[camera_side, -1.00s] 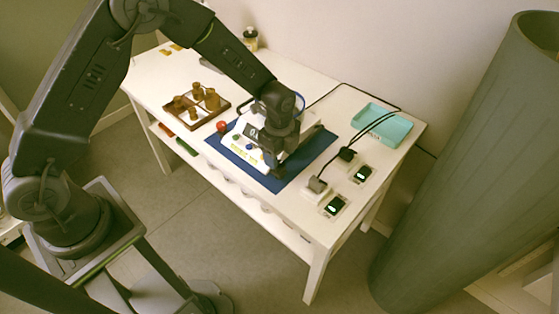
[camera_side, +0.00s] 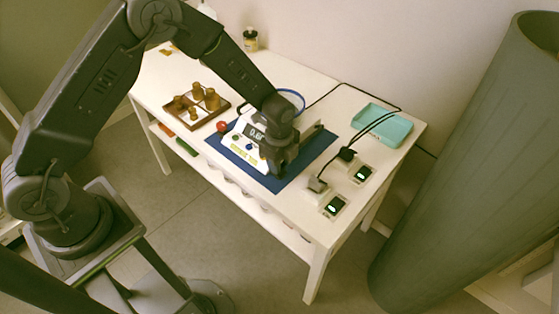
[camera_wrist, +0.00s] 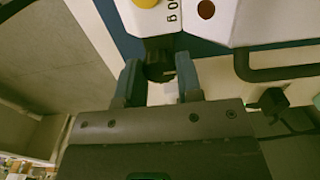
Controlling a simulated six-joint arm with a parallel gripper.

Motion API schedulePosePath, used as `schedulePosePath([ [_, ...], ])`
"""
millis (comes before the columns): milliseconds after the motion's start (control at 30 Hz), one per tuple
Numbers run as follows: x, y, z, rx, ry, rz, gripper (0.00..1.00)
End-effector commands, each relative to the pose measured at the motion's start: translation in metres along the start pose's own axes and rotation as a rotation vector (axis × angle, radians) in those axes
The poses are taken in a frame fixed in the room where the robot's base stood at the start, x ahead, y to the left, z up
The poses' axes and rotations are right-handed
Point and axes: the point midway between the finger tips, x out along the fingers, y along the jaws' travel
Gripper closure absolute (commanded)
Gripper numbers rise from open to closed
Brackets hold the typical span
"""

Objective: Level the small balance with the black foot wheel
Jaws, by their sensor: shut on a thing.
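The small white balance (camera_side: 240,143) stands on a blue mat (camera_side: 218,148) on the white table. Its dark display (camera_side: 256,133) is partly hidden by my wrist, and I cannot read it fully. Coloured buttons show on its front. In the wrist view, the balance's white body (camera_wrist: 185,20) fills the top. The black foot wheel (camera_wrist: 160,63) sticks out from its edge between my two fingers. My gripper (camera_wrist: 159,80) is shut on the wheel. In the side view, my gripper (camera_side: 277,170) is low at the balance's front right corner, and the wheel is hidden there.
A teal tray (camera_side: 381,125), black cables, a plug (camera_side: 317,184) and two switch boxes (camera_side: 334,206) (camera_side: 362,174) occupy the right side.

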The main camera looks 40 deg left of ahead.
Motion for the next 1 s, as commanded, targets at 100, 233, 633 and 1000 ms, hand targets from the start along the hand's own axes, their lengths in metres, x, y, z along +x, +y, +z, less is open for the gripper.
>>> schedulePosePath([
  [100, -0.0002, -0.0002, 0.0000, 0.000, 0.000, -0.001, 0.90],
  [233, -0.0003, -0.0002, 0.0000, -0.003, 0.000, -0.001, 0.91],
  [633, -0.0004, -0.0002, -0.0001, -0.161, 0.000, 0.000, 0.91],
  [1000, -0.0005, -0.0002, -0.0002, -0.499, 0.001, 0.000, 0.91],
])
